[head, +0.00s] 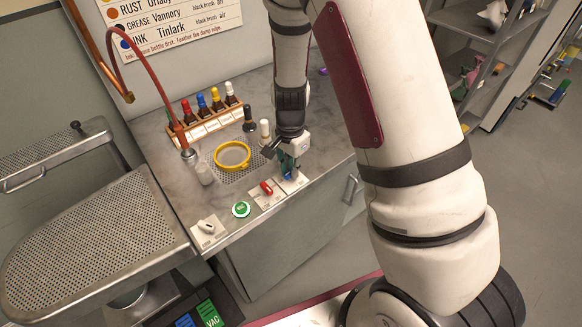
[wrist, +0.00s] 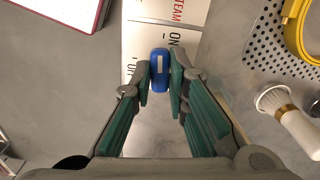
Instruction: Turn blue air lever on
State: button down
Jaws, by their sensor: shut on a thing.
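The blue air lever (wrist: 159,62) sits on a white label plate on the counter. In the wrist view it lies between my two green-padded fingertips. My gripper (wrist: 159,84) is shut on it. In the head view, my gripper (head: 287,166) is at the counter's front right, pointing down, and hides most of the lever; a bit of blue shows under the fingers. The word ON is printed to the right of the lever in the wrist view. Other lettering to its left is partly covered.
A red lever (head: 266,187) stands just left of my gripper on its own plate, then a green button (head: 241,209) and a white knob (head: 207,227). A yellow ring (head: 233,156), brushes and a bottle rack (head: 213,122) stand behind. A perforated board (head: 90,240) lies left.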

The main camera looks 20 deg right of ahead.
jog(key=shift+m, duration=0.7)
jog(key=c, duration=1.6)
grip_release()
jog(key=shift+o, duration=0.2)
notch_tip(320, 180, up, 12)
